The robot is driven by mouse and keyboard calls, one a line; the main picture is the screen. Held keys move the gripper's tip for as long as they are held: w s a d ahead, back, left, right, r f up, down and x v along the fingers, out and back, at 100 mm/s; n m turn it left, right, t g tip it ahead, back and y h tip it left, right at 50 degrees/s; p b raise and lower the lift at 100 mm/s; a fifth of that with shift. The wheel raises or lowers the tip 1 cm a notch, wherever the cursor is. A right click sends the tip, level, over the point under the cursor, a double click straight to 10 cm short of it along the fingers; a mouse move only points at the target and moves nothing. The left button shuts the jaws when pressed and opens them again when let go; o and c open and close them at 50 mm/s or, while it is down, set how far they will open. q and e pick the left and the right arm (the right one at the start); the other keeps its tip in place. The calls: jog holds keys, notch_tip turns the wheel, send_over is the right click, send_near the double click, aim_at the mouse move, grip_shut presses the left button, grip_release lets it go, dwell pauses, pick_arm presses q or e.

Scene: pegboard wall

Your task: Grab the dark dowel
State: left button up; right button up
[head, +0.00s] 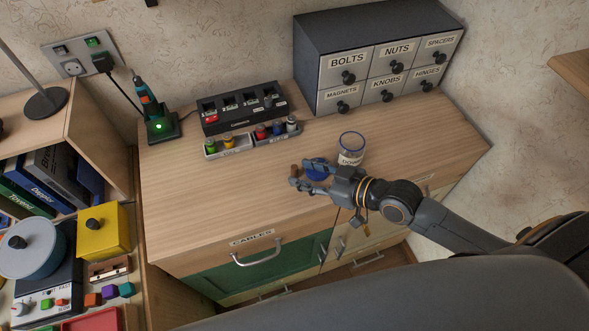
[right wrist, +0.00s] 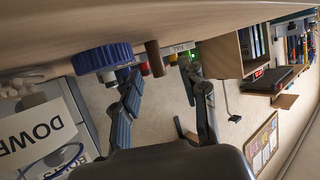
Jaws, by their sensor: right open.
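The dark dowel (head: 294,170) is a short brown peg standing upright on the wooden worktop. It also shows in the right wrist view (right wrist: 154,58), hanging from the tilted worktop in that picture. My right gripper (head: 300,175) is open and reaches in low from the right. In the right wrist view its fingers (right wrist: 160,75) lie to either side of the dowel, which looks at or just beyond the tips; I see no contact. A blue lid (head: 316,174) lies beside the dowel, partly hidden by the gripper. My left gripper is not in view.
A clear jar labelled for dowels (head: 350,150) stands just behind the gripper. A battery charger (head: 238,106) and trays of coloured cells (head: 228,145) are behind. A labelled drawer cabinet (head: 375,65) stands at the back right.

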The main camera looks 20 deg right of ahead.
aim_at(294, 170)
jog(key=x, duration=0.3)
jog(key=shift+w+f+p, duration=0.15)
jog(key=shift+w+p, duration=0.15)
jog(key=shift+w, duration=0.1)
jog(key=shift+w+a+f, duration=0.1)
jog(key=shift+a+f, duration=0.05)
jog(key=shift+a, duration=0.05)
jog(key=c, duration=0.8)
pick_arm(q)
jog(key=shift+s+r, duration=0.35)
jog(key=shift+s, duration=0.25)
pick_arm(e)
jog(key=shift+c, duration=0.2)
